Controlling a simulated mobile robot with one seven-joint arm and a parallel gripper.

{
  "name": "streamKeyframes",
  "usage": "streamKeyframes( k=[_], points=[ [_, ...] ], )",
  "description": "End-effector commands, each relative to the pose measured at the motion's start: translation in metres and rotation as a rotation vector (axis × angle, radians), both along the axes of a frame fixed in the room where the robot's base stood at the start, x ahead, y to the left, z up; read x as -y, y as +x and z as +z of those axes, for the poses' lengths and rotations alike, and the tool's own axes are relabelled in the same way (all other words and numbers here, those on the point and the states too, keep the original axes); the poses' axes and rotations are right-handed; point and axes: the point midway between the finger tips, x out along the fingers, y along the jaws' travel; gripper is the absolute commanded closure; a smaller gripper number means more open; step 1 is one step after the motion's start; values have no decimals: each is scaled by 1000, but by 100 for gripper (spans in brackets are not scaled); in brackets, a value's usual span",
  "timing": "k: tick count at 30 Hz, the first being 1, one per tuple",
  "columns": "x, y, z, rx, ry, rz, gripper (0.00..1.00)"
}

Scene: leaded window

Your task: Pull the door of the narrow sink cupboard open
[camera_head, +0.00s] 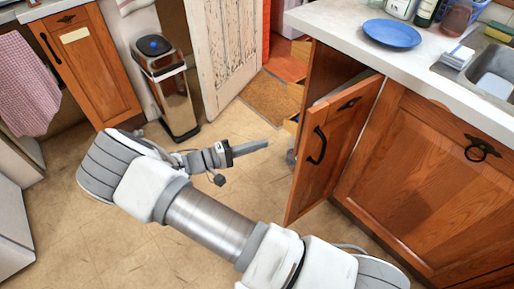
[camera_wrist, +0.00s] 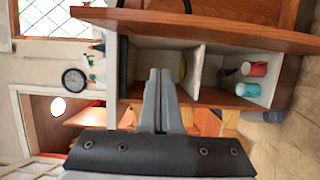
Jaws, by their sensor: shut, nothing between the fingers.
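The narrow sink cupboard's wooden door (camera_head: 338,148) stands ajar, swung out from the cabinet front under the counter. Its black bow handle (camera_head: 316,146) is on the outer face. My gripper (camera_head: 266,144) is shut and empty, left of the door and apart from the handle. In the wrist view the gripper (camera_wrist: 160,75) points at the open cupboard, whose pale interior (camera_wrist: 215,62) shows. A red cup (camera_wrist: 256,69) and a teal cup (camera_wrist: 247,90) are inside. The door crosses the top of the wrist view as a wooden board (camera_wrist: 220,31).
A wider cupboard door (camera_head: 425,170) with a ring pull is closed at right. The counter (camera_head: 420,60) above holds a blue plate (camera_head: 392,33). A metal bin (camera_head: 168,90) and a worn white door (camera_head: 225,55) stand behind. The tiled floor (camera_head: 165,255) has free room.

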Motion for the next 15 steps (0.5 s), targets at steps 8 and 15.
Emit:
streamKeyframes(
  k=[8, 15],
  points=[
    [61, 17, -2, 0, -2, -4, 100],
    [75, -7, -1, -3, -2, 1, 100]
  ],
)
